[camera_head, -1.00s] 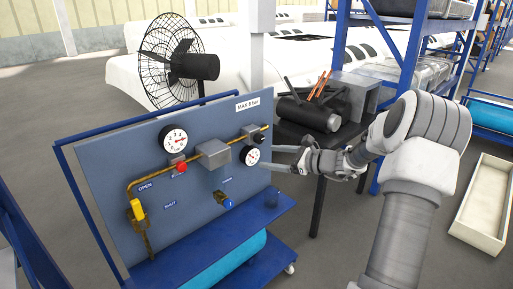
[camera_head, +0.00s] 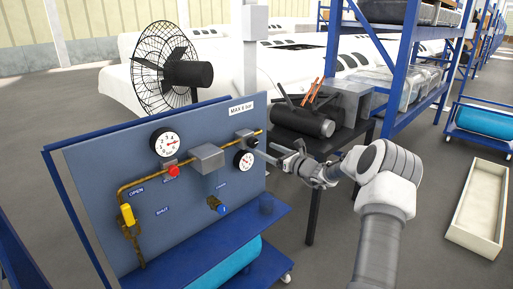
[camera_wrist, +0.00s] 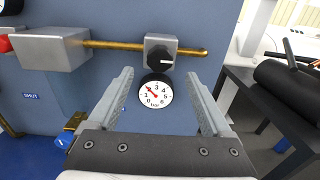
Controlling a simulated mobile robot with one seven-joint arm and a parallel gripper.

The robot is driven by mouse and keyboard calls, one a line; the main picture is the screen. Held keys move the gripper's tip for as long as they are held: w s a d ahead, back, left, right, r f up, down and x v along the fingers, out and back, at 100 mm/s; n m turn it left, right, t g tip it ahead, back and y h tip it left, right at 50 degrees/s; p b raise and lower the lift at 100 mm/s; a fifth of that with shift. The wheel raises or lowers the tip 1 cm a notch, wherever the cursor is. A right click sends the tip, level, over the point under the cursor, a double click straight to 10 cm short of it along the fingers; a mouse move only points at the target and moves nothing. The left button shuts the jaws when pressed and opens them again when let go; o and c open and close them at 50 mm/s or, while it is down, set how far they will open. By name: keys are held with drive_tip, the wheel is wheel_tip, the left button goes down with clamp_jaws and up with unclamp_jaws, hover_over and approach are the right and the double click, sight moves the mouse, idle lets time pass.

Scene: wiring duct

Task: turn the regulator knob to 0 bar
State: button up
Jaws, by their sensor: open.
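The regulator knob (camera_wrist: 159,58) is a black round knob with a white mark, on a grey block on the brass pipe. In the head view the knob (camera_head: 254,142) is at the panel's upper right, partly behind my fingers. The small white pressure gauge (camera_wrist: 153,93) sits just below it, its red needle pointing up and left, near 2 bar. My gripper (camera_wrist: 161,73) is open and empty, with one finger on each side of the gauge in the wrist view. The knob lies just above and between the fingertips, not gripped. In the head view my gripper (camera_head: 264,151) points at the panel.
The blue panel (camera_head: 95,180) also carries a larger gauge (camera_head: 166,143), a red button (camera_head: 174,171), a yellow valve handle (camera_head: 127,214) and a blue valve (camera_head: 221,209). A dark table (camera_head: 330,143) with a black cylinder stands to the right. The grey floor between is clear.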

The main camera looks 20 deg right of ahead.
sight(255, 144)
drive_tip(key=x, duration=0.6)
drive_tip(key=shift+w, duration=0.1)
drive_tip(key=shift+b, duration=0.3)
clamp_jaws()
